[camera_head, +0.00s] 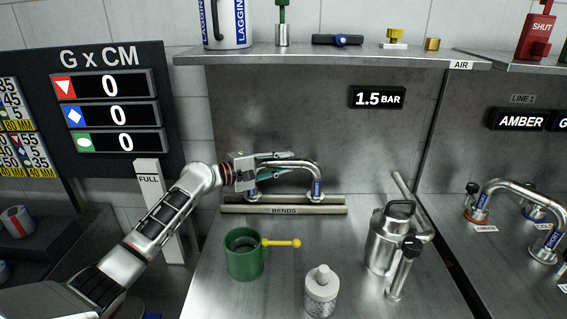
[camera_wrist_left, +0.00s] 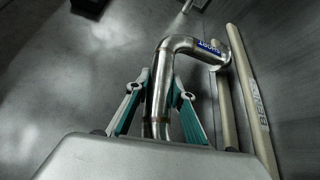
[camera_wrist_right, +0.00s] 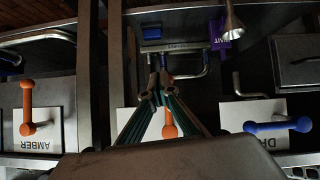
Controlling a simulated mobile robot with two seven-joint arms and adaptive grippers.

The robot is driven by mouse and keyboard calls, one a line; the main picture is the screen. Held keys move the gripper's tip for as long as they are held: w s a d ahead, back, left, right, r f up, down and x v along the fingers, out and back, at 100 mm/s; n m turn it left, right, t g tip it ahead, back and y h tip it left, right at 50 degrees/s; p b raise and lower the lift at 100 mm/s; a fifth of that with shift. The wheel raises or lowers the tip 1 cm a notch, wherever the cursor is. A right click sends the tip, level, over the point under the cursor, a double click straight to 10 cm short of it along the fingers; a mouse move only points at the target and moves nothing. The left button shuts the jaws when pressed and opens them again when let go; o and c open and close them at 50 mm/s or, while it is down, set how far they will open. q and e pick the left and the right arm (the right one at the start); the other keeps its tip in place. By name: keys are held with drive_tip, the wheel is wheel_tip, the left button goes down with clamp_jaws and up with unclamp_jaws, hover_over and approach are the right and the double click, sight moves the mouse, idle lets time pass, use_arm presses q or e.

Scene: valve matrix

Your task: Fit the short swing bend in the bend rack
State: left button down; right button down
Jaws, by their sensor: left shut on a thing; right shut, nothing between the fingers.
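The short swing bend (camera_head: 303,166) is a shiny U-shaped pipe with blue labels near its ends. My left gripper (camera_head: 285,158) is shut on its upper run, above the bend rack (camera_head: 330,209). Its legs point down to the rack, marked BENDS; I cannot tell whether they are seated. In the left wrist view the bend (camera_wrist_left: 182,45) shows a SHORT label, its far end close to the pale rack rails (camera_wrist_left: 248,95). My right gripper (camera_wrist_right: 160,92) is shut and empty in the right wrist view, and is out of the head view.
A green mug-like pot (camera_head: 243,262) with a yellow handle, a white-capped bottle (camera_head: 321,297) and a steel canister (camera_head: 382,242) stand in front of the rack. Another bent pipe (camera_head: 515,190) is at the right. A shelf (camera_head: 330,57) runs above.

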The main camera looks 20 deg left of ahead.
use_arm(q)
drive_tip(key=shift+f+b, duration=0.5)
drive_tip(key=shift+f, duration=0.15)
drive_tip(key=c, duration=1.7)
unclamp_jaws()
drive_tip(key=shift+f, duration=0.2)
drive_tip(key=v, duration=1.2)
drive_tip(key=shift+r, duration=0.1)
drive_tip(key=shift+r, duration=0.1)
wheel_tip(320, 180, up, 8)
drive_tip(key=p, duration=0.6)
